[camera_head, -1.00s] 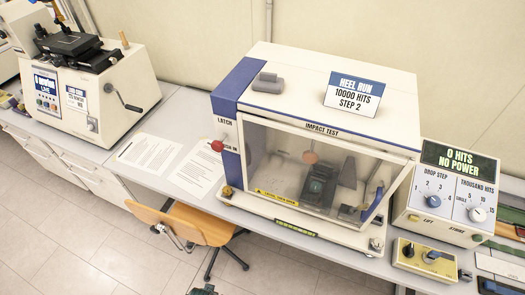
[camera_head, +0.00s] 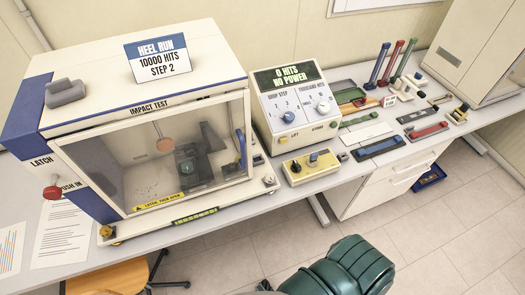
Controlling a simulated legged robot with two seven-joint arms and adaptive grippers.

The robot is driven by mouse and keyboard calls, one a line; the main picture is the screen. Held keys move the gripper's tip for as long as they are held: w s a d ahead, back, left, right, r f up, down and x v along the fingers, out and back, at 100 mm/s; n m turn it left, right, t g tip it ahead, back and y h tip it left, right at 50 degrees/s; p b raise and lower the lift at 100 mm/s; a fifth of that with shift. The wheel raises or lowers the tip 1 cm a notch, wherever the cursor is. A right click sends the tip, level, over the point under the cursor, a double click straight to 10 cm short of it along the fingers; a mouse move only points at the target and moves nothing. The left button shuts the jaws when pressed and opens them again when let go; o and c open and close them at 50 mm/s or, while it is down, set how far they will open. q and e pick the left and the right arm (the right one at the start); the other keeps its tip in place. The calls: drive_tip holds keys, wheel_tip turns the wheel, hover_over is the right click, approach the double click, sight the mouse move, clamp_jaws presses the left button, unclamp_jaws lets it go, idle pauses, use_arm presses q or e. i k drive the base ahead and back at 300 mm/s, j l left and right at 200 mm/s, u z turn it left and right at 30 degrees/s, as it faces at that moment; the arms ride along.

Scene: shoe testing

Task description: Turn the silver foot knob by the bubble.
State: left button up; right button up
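The impact test machine (camera_head: 150,130) stands on the bench at the left, with a clear front window. A yellow-green bubble level strip (camera_head: 195,216) lies along its front base edge. A small silver foot knob (camera_head: 268,181) is at the front right corner of the base, right of the bubble. A brass-coloured foot knob (camera_head: 105,231) is at the front left corner. Neither gripper can be made out in the head view. A dark green ribbed part at the bottom right looks like my arm, with no fingertips showing.
A control box (camera_head: 295,105) reading "0 HITS NO POWER" stands right of the machine. A small yellow-topped box (camera_head: 311,166) sits in front of it, close to the silver knob. A wooden chair (camera_head: 110,277) is below the bench. Tools and trays lie farther right.

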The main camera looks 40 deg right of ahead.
sight(270, 178)
drive_tip(key=l+z, duration=0.2)
drive_tip(key=z, duration=0.25)
drive_tip(key=l+z, duration=0.25)
drive_tip(key=z, duration=0.25)
